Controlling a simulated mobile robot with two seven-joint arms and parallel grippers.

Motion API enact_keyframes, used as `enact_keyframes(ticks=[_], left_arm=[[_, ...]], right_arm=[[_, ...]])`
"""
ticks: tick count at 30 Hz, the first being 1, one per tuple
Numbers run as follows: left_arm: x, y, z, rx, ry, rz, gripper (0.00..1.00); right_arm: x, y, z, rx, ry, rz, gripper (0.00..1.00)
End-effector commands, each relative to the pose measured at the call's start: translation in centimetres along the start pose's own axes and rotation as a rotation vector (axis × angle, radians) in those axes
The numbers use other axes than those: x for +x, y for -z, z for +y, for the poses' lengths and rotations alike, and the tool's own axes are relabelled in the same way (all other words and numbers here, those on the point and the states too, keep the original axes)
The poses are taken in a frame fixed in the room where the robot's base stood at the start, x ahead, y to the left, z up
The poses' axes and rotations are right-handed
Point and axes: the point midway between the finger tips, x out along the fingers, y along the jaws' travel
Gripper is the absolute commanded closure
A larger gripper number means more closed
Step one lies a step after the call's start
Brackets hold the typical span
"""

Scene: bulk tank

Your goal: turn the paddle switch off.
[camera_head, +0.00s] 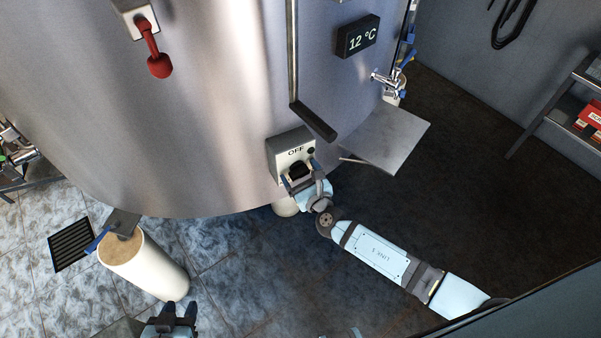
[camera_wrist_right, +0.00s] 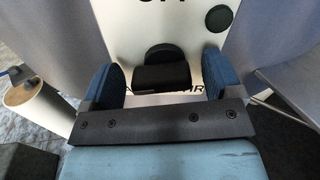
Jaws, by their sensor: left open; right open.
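The paddle switch is a black paddle (camera_head: 296,169) on a light box (camera_head: 279,150) on the tank's lower front, under the word OFF. In the right wrist view the black paddle (camera_wrist_right: 162,76) stands between my right gripper's two blue-padded fingers, with a gap on each side. My right gripper (camera_head: 300,176) is open at the box; in the head view its fingers partly hide the paddle's surroundings. Whether the paddle is tilted up or down is hard to tell. My left gripper (camera_head: 178,312) is open and empty at the bottom edge, away from the switch.
The steel tank (camera_head: 200,110) fills the back. A dark bar handle (camera_head: 314,122) hangs just above the box, and a metal shelf plate (camera_head: 388,138) juts out to its right. A white cylinder (camera_head: 150,270) stands on the floor left. A red-handled valve (camera_head: 158,64) is upper left.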

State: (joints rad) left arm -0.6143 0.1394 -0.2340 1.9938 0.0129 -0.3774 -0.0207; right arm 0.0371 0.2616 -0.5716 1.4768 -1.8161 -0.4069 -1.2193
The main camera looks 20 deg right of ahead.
Motion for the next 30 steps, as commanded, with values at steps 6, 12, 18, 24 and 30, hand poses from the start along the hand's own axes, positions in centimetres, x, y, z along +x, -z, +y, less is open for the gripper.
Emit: enact_keyframes(ticks=[6,12,18,24,30], left_arm=[[0.0,-0.1,0.0,0.0,-0.001,-0.001,0.57],[0.0,-0.1,0.1,0.0,-0.001,-0.001,0.57],[0.2,-0.3,0.1,0.0,-0.001,-0.001,0.57],[0.8,-1.1,0.1,0.0,-0.002,-0.001,0.57],[1.7,-2.5,0.0,0.0,-0.002,0.0,0.57]], right_arm=[[0.0,0.0,0.0,0.0,0.0,0.0,0.33],[-0.1,0.0,0.0,0.0,0.0,0.0,0.64],[-0.1,0.1,0.0,0.018,0.0,0.0,0.64],[-0.1,0.2,0.0,0.095,-0.001,-0.001,0.64],[-0.1,0.4,0.0,0.245,0.0,-0.001,0.64]])
